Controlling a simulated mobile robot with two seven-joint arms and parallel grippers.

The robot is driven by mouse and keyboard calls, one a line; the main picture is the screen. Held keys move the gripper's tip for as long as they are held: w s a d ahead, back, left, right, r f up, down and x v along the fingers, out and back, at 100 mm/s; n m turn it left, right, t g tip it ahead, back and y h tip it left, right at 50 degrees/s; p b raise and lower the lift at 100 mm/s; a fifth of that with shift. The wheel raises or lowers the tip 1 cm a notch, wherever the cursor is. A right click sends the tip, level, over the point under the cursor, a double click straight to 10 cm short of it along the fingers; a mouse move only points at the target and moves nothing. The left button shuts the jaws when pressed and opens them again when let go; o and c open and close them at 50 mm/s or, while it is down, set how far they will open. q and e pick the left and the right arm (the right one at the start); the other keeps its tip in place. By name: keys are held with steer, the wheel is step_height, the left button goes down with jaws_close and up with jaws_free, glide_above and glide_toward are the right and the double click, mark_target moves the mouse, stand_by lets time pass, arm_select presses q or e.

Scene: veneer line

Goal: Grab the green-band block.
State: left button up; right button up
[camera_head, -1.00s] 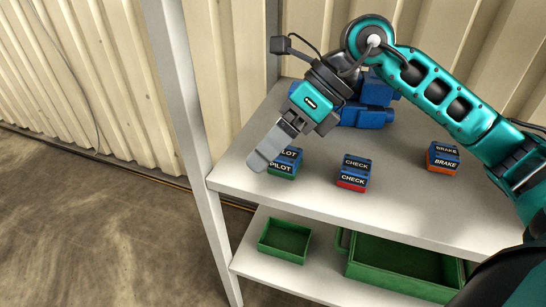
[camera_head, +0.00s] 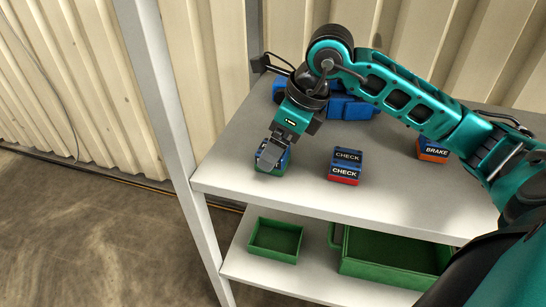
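The green-band block (camera_head: 270,168), blue on top with a green lower band, sits near the left front edge of the upper shelf (camera_head: 235,180). My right gripper (camera_head: 271,155) points down over it, with a grey finger in front of the block and hiding much of its face and label. I cannot tell whether the fingers press on the block or stand apart from it. The block appears to rest on the shelf. My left gripper is not in view.
A red-band CHECK block (camera_head: 345,166) stands to the right, and an orange-band BRAKE block (camera_head: 432,151) is further right, partly behind my arm. Blue objects (camera_head: 345,106) lie behind. A small green tray (camera_head: 276,240) and larger green tray (camera_head: 390,258) are on the lower shelf.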

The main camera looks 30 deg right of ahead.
steer(key=x, duration=0.2)
steer(key=shift+w+f, duration=0.1)
steer(key=shift+f, duration=0.15)
steer(key=shift+r, duration=0.1)
steer(key=c, duration=1.4)
